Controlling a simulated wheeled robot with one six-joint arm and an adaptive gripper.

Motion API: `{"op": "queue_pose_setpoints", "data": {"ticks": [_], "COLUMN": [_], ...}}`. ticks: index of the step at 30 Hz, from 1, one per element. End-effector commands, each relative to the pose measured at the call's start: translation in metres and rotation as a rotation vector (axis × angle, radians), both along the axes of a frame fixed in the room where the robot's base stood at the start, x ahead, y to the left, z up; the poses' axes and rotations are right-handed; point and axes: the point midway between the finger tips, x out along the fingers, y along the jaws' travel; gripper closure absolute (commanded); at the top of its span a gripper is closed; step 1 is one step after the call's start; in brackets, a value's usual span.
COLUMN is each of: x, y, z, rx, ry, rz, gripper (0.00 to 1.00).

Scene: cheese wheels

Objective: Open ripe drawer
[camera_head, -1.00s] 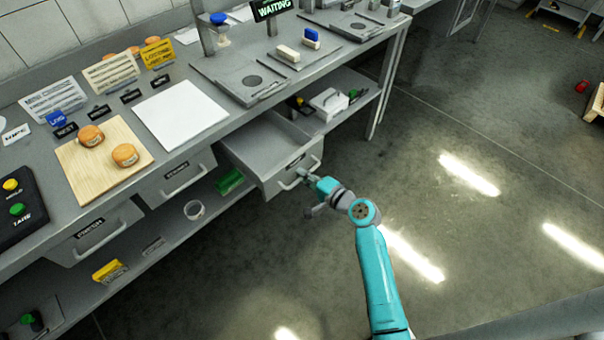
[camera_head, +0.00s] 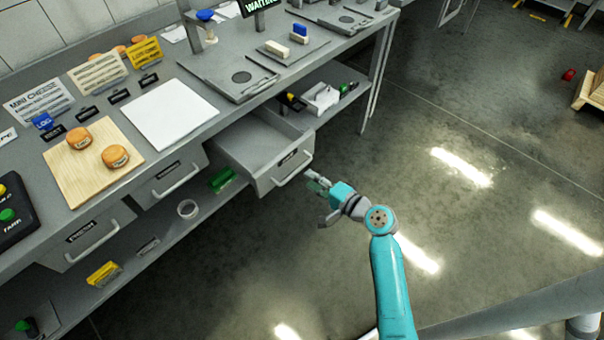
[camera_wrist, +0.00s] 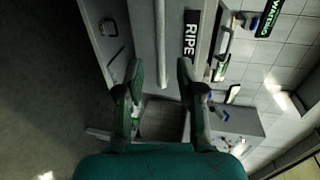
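The ripe drawer (camera_head: 258,148) stands pulled out from under the bench at its right part, its inside showing and looking empty. Its front carries a bar handle (camera_head: 293,169), which also shows in the wrist view as a pale bar (camera_wrist: 160,40). The black RIPE label (camera_wrist: 190,36) is readable beside the handle in the wrist view. My gripper (camera_head: 316,181) is just right of the handle and apart from it. In the wrist view my gripper (camera_wrist: 160,72) has its two fingers spread with nothing between their tips.
Two closed drawers, a middle one (camera_head: 170,186) and a left one (camera_head: 90,242), sit left of the open one. A wooden board (camera_head: 62,172) with two orange cheese wheels and a white sheet (camera_head: 170,113) lie on the bench.

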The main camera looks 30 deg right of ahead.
Motion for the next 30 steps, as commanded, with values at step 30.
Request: {"op": "queue_pose_setpoints", "data": {"ticks": [30], "x": [-0.048], "y": [-0.015], "z": [0.01], "rx": [-0.002], "ry": [0.001], "rz": [-0.002], "gripper": [0.63]}}
